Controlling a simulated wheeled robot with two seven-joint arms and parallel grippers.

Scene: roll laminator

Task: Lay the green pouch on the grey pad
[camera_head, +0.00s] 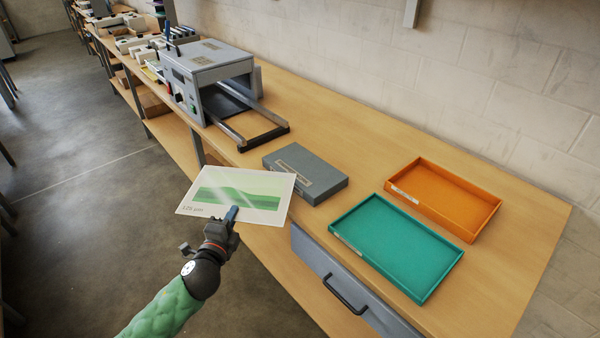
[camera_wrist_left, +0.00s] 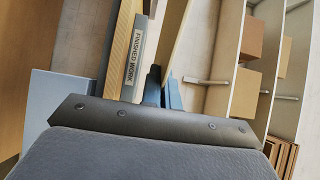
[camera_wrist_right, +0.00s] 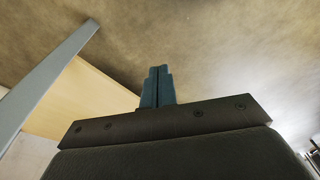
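The green pouch (camera_head: 238,188) is a clear-edged sheet with green bands, held out flat in the head view. My left gripper (camera_head: 232,214) is shut on its near edge. The grey pad (camera_head: 318,180) is a flat block with a label on the bench, to the right of the pouch. The pouch's right corner overlaps the pad's left end in the picture; the pouch appears held in the air off the bench's front edge. The left fingers also show in the left wrist view (camera_wrist_left: 163,92). My right gripper (camera_wrist_right: 157,85) has its fingers together, empty, outside the head view.
The laminator (camera_head: 205,68) stands behind, with its rails (camera_head: 262,128) reaching toward the pad. A teal tray (camera_head: 398,250) and an orange tray (camera_head: 445,198) lie to the right. A drawer with a handle (camera_head: 345,296) is under the bench front. A FINISHED WORK label (camera_wrist_left: 134,58) shows in the left wrist view.

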